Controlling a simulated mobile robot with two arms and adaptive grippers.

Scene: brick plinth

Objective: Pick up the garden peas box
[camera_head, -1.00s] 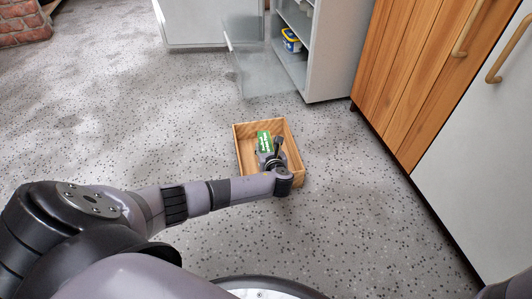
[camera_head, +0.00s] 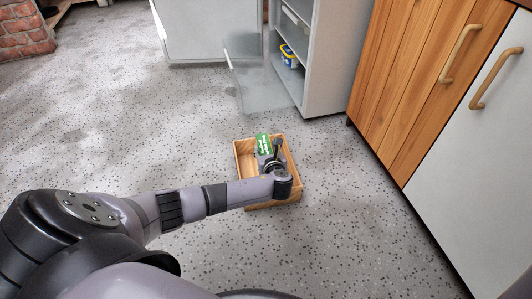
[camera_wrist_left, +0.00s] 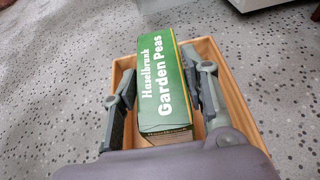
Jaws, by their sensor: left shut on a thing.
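The garden peas box (camera_head: 263,143) is green and white and shows at the wooden crate on the floor. In the left wrist view the box (camera_wrist_left: 163,85) stands between the two fingers, with its lettering readable. My left gripper (camera_head: 271,155) reaches into the crate from above and is shut on the box. In the left wrist view the left gripper (camera_wrist_left: 165,90) has one finger on each side of the box. The wooden crate (camera_head: 240,160) is open at the top. The box's lower part is hidden, so I cannot tell whether it touches the crate floor. My right gripper is not in view.
A grey cabinet (camera_head: 335,60) with open shelves stands behind the crate, with a blue and yellow tub (camera_head: 289,57) on a shelf. A glass door (camera_head: 262,88) hangs open near it. Wooden cabinet doors (camera_head: 410,80) line the right. The speckled floor on the left is clear.

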